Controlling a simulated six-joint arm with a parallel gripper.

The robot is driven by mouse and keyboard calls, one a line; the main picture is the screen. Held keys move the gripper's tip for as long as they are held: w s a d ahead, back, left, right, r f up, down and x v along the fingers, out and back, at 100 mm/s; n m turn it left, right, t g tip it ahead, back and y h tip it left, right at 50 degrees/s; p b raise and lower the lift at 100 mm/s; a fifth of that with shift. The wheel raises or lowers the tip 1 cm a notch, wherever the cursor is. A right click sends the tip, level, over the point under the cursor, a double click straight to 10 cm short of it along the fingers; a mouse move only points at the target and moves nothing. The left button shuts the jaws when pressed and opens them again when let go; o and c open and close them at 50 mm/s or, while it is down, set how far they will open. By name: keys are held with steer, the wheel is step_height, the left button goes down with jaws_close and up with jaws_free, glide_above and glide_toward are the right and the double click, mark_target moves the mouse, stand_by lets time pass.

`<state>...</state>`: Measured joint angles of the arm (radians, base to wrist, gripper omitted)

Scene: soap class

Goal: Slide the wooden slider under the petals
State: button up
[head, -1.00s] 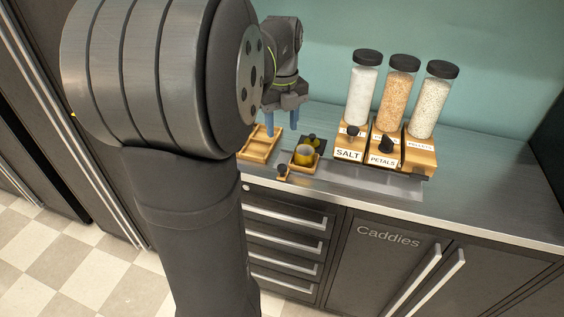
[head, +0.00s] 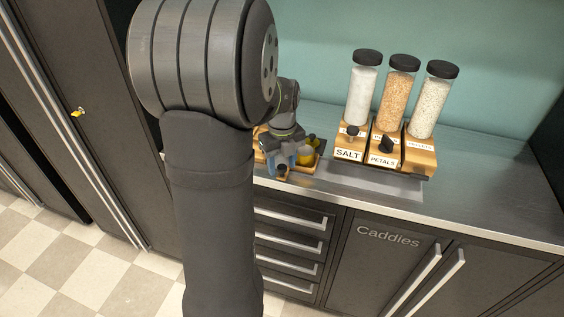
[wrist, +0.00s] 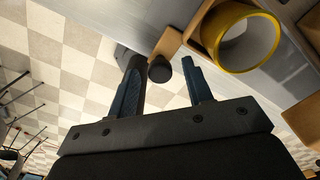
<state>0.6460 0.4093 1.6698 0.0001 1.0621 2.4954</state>
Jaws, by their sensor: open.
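The wooden slider (head: 296,173) is near the counter's front edge, left of the dispensers, with a yellow-rimmed cup (head: 306,156) on it. The slider shows in the wrist view (wrist: 170,44), as does the cup (wrist: 214,42). Its dark round knob (wrist: 160,70) sticks out over the edge. My gripper (head: 282,158) is open at the knob. In the wrist view the fingers (wrist: 163,82) stand either side of the knob, with a gap visible on the right. The petals dispenser (head: 403,78) is the middle of three, with a PETALS label (head: 382,161) on its wooden base.
The salt dispenser (head: 363,85) stands left of petals, and a third jar (head: 433,98) stands right. A bare metal strip (head: 375,180) lies in front of their bases. A wooden tray (head: 260,158) is mostly hidden behind my arm. The right counter is clear.

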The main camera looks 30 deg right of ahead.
jaws_close()
steer(key=shift+s+d, duration=1.5)
jaws_free()
steer(key=shift+r, duration=0.1)
step_height(320, 180, up, 17)
steer(key=shift+r, duration=0.15)
